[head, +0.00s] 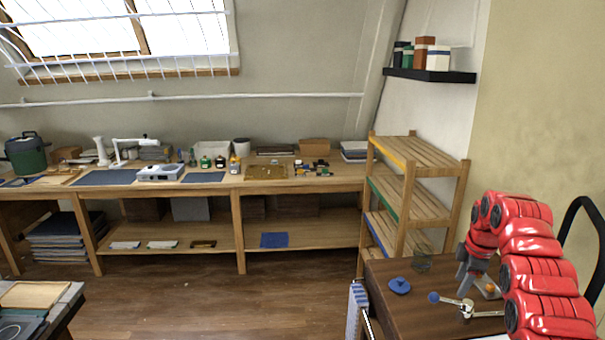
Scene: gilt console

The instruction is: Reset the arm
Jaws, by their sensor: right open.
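My right arm, red and segmented, comes in from the right edge and bends down over the dark brown table (385,315) at the lower right. My right gripper (474,288), grey, hangs low over this table with its jaws open. No object shows clearly between its fingers. A small orange thing (490,288) lies close beside the fingers; I cannot tell whether they touch it. My left arm and left gripper are not in view.
A blue object (399,286), a clear glass (422,260) and a metal tool with a blue ball end (434,297) are on the table. A wooden shelf rack (418,215) stands behind it. A long cluttered workbench (217,189) lines the wall. The floor between is clear.

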